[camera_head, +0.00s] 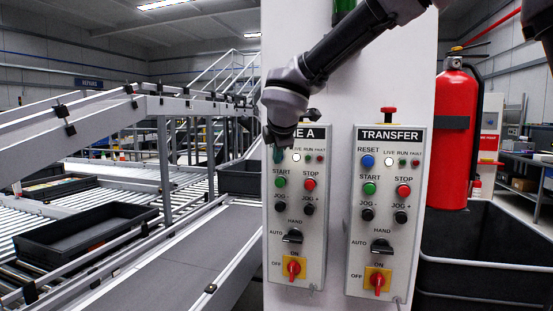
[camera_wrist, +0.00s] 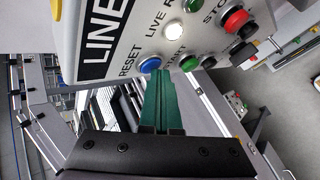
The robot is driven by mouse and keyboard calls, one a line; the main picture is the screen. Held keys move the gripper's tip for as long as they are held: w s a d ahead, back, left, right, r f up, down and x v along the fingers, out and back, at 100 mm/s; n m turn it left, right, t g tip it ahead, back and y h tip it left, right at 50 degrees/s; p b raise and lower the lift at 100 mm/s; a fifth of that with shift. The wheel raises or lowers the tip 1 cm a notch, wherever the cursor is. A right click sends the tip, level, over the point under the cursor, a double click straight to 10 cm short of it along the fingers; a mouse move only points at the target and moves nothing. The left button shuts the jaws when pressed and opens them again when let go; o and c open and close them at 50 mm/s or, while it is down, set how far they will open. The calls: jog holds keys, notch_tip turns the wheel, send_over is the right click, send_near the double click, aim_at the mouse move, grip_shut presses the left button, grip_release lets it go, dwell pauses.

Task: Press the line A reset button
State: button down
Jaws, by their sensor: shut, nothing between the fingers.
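The line A panel (camera_head: 313,262) is the left of two grey control boxes on a white column. Its blue reset button is hidden behind my gripper (camera_head: 278,154) in the head view. In the wrist view the blue reset button (camera_wrist: 149,65) shows below its RESET label. My gripper (camera_wrist: 162,76) has its green fingers closed together with nothing between them. Their tips are at the lower right edge of the blue button in that view. I cannot tell whether they touch it. A white live lamp (camera_wrist: 174,29) is lit beside the button.
The line A panel also has a green start button (camera_head: 280,182), a red stop button (camera_head: 309,184), black jog buttons and selectors. The similar transfer panel (camera_head: 415,250) is to the right, with its own blue reset button (camera_head: 367,161). A red extinguisher (camera_head: 455,150) hangs farther right; conveyors lie left.

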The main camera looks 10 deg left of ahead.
jog(key=shift+s+a, duration=0.1)
jog(key=shift+s, duration=1.1)
jog(key=s, duration=0.5)
jog(key=shift+a, duration=0.2)
